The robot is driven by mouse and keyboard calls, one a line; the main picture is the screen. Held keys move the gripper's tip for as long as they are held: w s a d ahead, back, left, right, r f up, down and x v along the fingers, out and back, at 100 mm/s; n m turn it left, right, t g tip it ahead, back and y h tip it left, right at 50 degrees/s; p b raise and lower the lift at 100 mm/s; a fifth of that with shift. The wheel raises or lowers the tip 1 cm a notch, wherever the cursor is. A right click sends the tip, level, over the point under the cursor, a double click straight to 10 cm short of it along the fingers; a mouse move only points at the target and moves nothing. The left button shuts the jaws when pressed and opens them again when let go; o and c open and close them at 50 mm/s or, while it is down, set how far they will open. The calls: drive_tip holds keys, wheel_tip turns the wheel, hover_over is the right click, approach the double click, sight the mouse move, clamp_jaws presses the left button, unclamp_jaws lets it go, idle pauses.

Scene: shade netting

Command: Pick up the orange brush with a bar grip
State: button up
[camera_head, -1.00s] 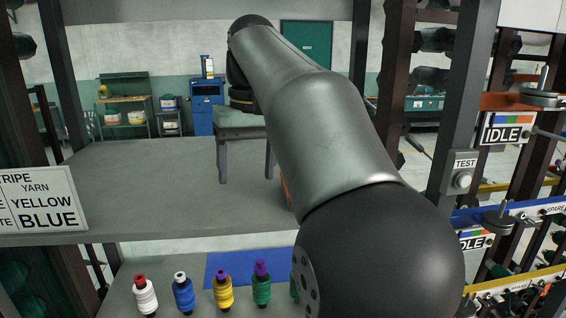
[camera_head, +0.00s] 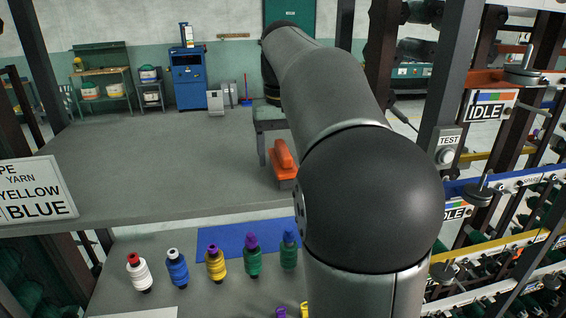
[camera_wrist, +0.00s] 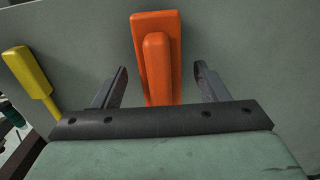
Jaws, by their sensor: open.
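The orange brush (camera_head: 284,160) with its raised bar grip lies on the grey upper table (camera_head: 150,170), left of my arm in the head view. In the wrist view the orange brush (camera_wrist: 155,60) is ahead of my gripper (camera_wrist: 160,85), roughly centred between the two dark fingers, its bar grip pointing lengthwise toward the palm. The fingers are spread apart, with clear space on both sides of the brush. The lower end of the brush is hidden behind the gripper body.
A yellow-handled tool (camera_wrist: 32,80) lies left of my gripper in the wrist view. Several yarn cones, such as the white one (camera_head: 138,275), stand on the lower shelf near a blue mat (camera_head: 222,240). A sign (camera_head: 35,190) stands at left. The upper table's left part is clear.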

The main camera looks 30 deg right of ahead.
drive_tip(key=c, duration=1.1)
drive_tip(key=shift+r, duration=0.15)
